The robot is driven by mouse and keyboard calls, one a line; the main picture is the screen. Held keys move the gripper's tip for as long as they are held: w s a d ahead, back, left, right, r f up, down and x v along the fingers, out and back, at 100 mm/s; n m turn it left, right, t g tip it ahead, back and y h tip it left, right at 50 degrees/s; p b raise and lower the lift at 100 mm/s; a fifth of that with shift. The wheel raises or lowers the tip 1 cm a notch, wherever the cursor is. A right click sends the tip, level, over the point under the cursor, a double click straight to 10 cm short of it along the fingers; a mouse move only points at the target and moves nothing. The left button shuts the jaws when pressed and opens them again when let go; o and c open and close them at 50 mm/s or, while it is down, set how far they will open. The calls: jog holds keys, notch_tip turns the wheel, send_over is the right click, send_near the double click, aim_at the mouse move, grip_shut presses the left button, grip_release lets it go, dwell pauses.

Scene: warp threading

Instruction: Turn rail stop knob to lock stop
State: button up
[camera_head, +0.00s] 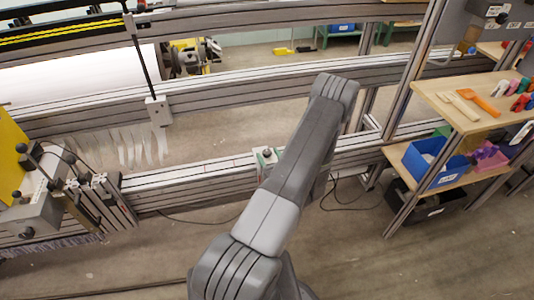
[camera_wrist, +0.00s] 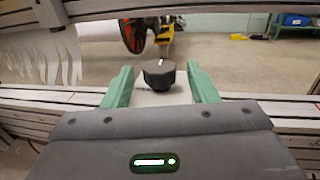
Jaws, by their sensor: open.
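The rail stop knob (camera_wrist: 159,74) is dark and faceted, with a small pale mark on its top. It stands on a pale stop block (camera_wrist: 150,97) on the rail in the wrist view. My gripper (camera_wrist: 160,68) is open, with one green finger on each side of the knob. Gaps show between the fingers and the knob, so they look apart. In the head view the knob (camera_head: 267,152) is a small dark spot on the lower rail (camera_head: 200,177), just left of my arm. My arm hides most of the gripper there.
An upper rail (camera_head: 230,94) runs behind the lower one. Pale hanging strips (camera_head: 125,147) and a clamp assembly (camera_head: 60,190) are at left. A shelf (camera_head: 465,100) with tools and a blue bin (camera_head: 435,163) stands at right. Floor in front is mostly clear.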

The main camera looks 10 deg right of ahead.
jog(key=v, duration=1.1)
jog(key=shift+s, duration=0.35)
jog(key=shift+w+d, duration=0.1)
jog(key=x, duration=1.3)
jog(key=shift+w, duration=0.35)
jog(key=shift+y, duration=0.3)
jog(key=shift+s, duration=0.1)
